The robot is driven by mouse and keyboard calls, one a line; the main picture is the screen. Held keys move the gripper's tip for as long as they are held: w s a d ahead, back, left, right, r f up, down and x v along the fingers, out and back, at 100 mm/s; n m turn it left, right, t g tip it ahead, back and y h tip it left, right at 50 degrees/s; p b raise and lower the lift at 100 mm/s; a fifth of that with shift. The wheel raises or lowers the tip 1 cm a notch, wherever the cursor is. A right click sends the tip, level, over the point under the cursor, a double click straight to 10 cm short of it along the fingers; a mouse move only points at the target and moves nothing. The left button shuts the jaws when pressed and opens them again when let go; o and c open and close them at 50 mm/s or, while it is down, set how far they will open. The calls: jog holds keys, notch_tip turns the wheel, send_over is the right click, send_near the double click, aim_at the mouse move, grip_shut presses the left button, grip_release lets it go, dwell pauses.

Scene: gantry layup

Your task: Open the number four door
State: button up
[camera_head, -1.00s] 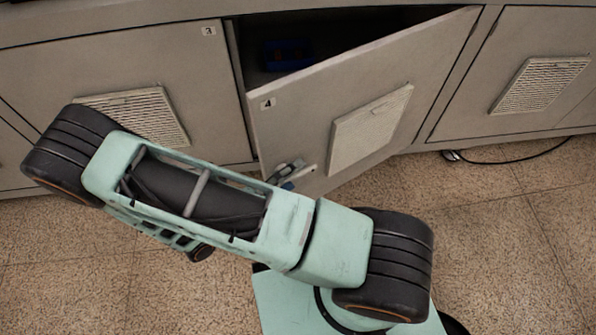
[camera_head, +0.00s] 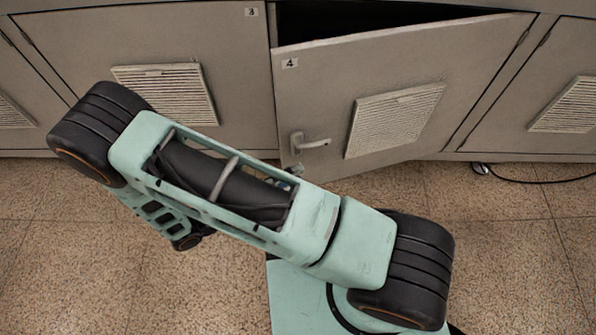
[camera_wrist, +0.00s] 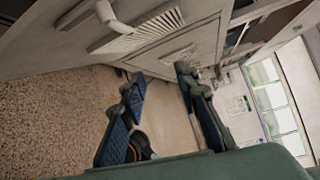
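The number four door (camera_head: 330,95) is grey, hinged at its right side, and stands ajar with a dark gap along its top. Its label "4" (camera_head: 290,63) is near the upper left corner. Its lever handle (camera_head: 310,143) is at the lower left, with nothing gripping it. In the wrist view, my gripper (camera_wrist: 158,76) has two blue-padded fingers spread apart with nothing between them. A handle (camera_wrist: 112,18) shows at the upper left of that view, apart from the fingers. In the head view my gripper is mostly hidden behind my arm.
The number three door (camera_head: 150,45) is shut on the left, and another vented door (camera_head: 545,90) is shut on the right. A black cable (camera_head: 530,179) lies on the floor by the cabinet. The tiled floor (camera_head: 500,240) on the right is clear.

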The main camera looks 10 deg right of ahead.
jog(key=shift+s+a+f+b, duration=0.1)
jog(key=shift+s+a+b, duration=0.1)
jog(key=shift+a, duration=0.5)
jog(key=shift+s+a+f+b, duration=0.1)
jog(key=shift+s+a, duration=0.05)
jog(key=shift+a, duration=0.55)
